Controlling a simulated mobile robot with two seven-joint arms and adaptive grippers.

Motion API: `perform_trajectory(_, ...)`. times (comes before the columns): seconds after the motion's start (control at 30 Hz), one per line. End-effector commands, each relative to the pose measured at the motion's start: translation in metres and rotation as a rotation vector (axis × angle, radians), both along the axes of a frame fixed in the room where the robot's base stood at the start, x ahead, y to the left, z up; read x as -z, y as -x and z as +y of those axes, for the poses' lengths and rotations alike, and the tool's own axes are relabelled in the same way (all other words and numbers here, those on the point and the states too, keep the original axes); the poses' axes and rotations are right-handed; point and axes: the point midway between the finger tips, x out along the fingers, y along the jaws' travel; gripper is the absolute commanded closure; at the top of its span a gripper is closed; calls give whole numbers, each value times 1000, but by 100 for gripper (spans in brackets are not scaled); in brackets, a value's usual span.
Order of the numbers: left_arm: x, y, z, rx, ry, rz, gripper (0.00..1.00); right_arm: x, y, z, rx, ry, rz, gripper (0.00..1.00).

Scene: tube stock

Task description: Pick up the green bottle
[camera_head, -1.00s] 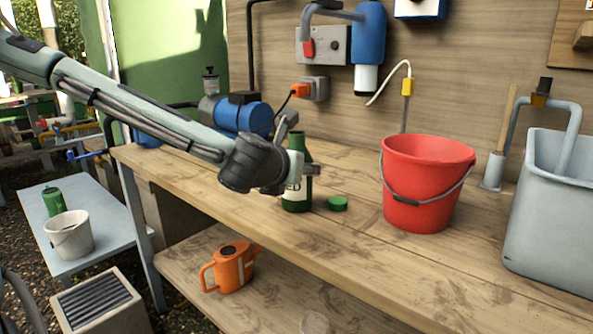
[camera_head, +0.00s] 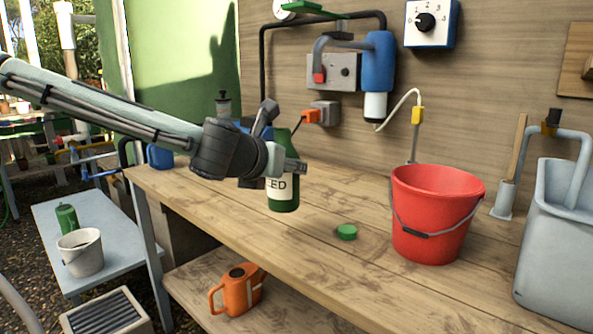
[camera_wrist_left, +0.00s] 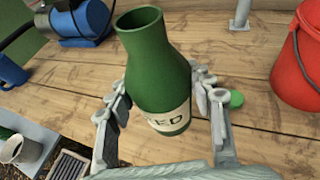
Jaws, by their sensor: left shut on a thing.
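The green bottle (camera_head: 284,198) has an open mouth and a pale label ending in "ED". My left gripper (camera_head: 284,167) is shut on the bottle's body and holds it nearly upright, a little above the wooden bench. In the left wrist view, the bottle (camera_wrist_left: 158,65) sits between the two fingers of my left gripper (camera_wrist_left: 163,95), one on each side. The fingers hide part of its sides. My right gripper is not in view.
A green cap (camera_head: 347,232) lies on the bench (camera_head: 330,265). A red bucket (camera_head: 432,225) stands to its right, with a grey basin (camera_head: 545,255) beyond. A blue motor-like unit stands behind the bottle (camera_wrist_left: 85,20). The bench between cap and wall is clear.

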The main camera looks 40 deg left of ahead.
Motion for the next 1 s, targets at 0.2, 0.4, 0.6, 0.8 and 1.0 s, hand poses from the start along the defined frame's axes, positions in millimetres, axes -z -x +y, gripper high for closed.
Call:
perform_trajectory(0.2, -17, 13, 16, -1, -3, -5, 89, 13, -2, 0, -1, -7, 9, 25)
perform_trajectory(0.4, -27, 24, 30, 0, -5, -4, 89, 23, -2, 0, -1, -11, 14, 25)
perform_trajectory(0.6, -34, 33, 41, -1, -5, -3, 89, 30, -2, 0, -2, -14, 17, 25)
perform_trajectory(0.8, -39, 39, 48, 0, -4, -3, 89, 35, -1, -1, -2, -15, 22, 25)
perform_trajectory(1.0, -42, 42, 52, 0, -3, -2, 89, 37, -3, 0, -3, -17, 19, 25)
